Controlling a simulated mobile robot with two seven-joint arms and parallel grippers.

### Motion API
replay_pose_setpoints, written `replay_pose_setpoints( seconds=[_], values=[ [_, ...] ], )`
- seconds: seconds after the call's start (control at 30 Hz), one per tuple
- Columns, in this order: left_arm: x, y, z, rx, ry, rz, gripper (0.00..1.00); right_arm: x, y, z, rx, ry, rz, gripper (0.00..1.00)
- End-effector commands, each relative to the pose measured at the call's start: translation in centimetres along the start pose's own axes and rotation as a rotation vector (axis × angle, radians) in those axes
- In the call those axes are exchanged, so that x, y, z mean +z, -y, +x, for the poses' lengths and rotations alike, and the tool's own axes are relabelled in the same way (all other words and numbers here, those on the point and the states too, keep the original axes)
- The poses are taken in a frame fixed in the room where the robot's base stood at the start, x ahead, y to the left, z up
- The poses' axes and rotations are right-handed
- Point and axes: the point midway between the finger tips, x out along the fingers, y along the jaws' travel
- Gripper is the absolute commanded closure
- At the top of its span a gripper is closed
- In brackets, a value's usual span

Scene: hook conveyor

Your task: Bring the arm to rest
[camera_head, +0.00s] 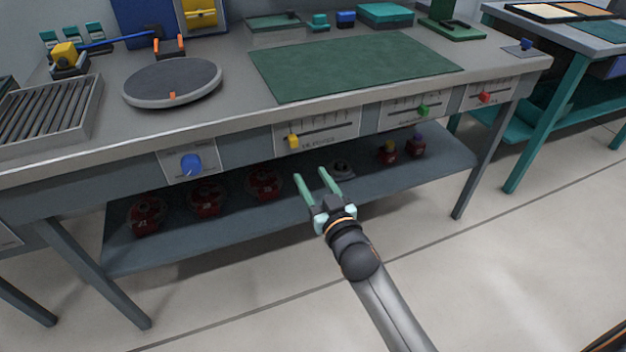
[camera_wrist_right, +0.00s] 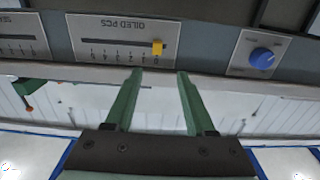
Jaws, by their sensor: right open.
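My right gripper (camera_head: 318,182) is open and empty, its two green fingers apart. It is in front of the workbench (camera_head: 228,120), below the front panel with the yellow slider (camera_head: 293,141). In the right wrist view the open fingers (camera_wrist_right: 160,85) point toward the bench's front edge, with the yellow slider (camera_wrist_right: 157,47) and the blue knob (camera_wrist_right: 263,57) beyond them. Nothing is between the fingers. My left gripper is not in view.
A lower shelf (camera_head: 240,222) holds several dark red round items (camera_head: 264,184). The bench top carries a green mat (camera_head: 350,66), a round turntable (camera_head: 173,82) and a roller rack (camera_head: 48,112). Open floor (camera_head: 480,270) lies in front. A teal-legged table (camera_head: 548,122) stands at right.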

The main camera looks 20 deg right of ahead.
Motion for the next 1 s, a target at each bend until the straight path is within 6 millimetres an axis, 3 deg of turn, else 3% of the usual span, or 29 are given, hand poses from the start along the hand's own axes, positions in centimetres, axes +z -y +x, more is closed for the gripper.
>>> replay_pose_setpoints(
  seconds=[0.67, 0.77, 0.83, 1.0],
  values=[
    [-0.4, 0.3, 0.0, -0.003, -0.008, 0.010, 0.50, 0.4, -0.1, -0.2, -0.001, 0.010, -0.001, 0.45],
    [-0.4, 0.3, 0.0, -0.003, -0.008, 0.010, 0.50, 2.5, 0.1, -1.8, -0.007, 0.071, -0.004, 0.45],
    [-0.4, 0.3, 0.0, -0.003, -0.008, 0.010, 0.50, 5.2, 0.3, -4.1, -0.019, 0.152, -0.012, 0.45],
    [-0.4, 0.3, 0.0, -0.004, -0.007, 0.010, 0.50, 12.4, 1.8, -12.1, -0.087, 0.406, -0.025, 0.45]
  ],
)
